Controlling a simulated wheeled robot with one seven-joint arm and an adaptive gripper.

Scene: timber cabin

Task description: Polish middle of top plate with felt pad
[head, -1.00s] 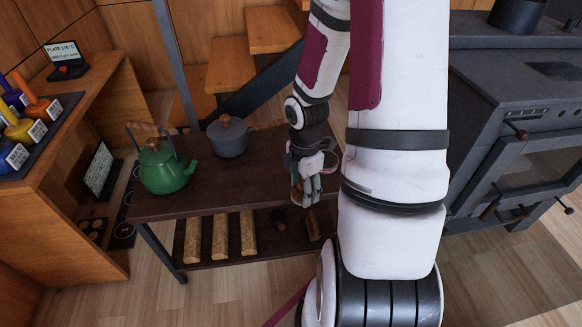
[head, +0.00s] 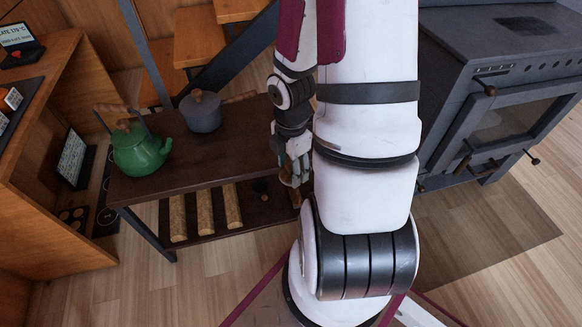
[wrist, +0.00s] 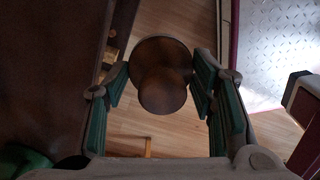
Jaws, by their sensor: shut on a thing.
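My gripper (head: 296,172) hangs at the right end of the dark bench, partly behind my arm. In the wrist view my gripper (wrist: 162,78) has its green-lined fingers on either side of a brown wooden knob on a round disc, which I take as the felt pad's handle (wrist: 163,92). The gripper is shut on it. Any felt face is turned away and hidden. The stove (head: 470,90) stands at the right, and its dark top plate (head: 526,24) shows near the upper edge. Nothing rests on the visible part of the plate.
A green kettle (head: 140,150) and a grey lidded pot (head: 201,112) stand on the bench (head: 190,172). Split logs (head: 205,208) lie on its lower shelf. A small sign (head: 18,36) stands on the wooden counter at left. Floor between bench and stove is partly hidden by my arm.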

